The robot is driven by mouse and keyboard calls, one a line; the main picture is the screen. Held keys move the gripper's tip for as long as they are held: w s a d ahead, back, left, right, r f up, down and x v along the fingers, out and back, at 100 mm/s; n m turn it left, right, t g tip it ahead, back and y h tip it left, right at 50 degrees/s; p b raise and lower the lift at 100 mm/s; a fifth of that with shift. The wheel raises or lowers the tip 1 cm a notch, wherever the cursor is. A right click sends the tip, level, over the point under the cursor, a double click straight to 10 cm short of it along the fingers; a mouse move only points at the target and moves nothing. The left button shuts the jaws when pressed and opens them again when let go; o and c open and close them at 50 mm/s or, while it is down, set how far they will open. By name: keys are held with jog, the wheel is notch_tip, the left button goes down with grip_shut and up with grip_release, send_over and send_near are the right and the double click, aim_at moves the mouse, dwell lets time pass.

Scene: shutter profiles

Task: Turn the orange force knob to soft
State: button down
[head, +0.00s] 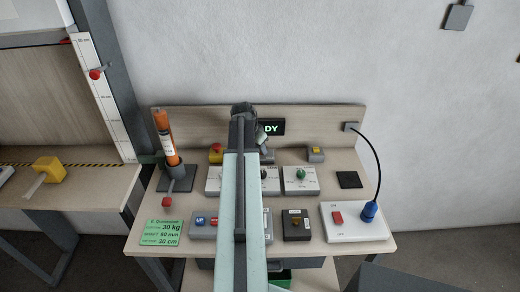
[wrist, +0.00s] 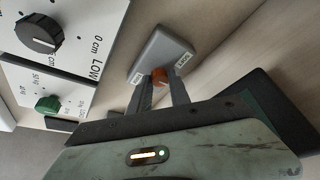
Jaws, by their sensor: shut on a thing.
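The orange force knob (wrist: 159,74) sits on a small grey box (wrist: 163,50) in the wrist view. The knob's pointer direction cannot be made out. In the head view my arm covers the knob and most of my gripper.
A white panel with a black dial (wrist: 40,34) and one with a green knob (wrist: 47,104) lie to the left in the wrist view. In the head view a lit display (head: 271,127) stands behind my arm, and an orange cylinder (head: 165,137) stands at left.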

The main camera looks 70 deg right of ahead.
jog(key=c, duration=1.2)
grip_release()
jog(key=p+v, duration=0.7)
jog(key=shift+a+r, duration=0.15)
jog(key=shift+r, duration=0.2)
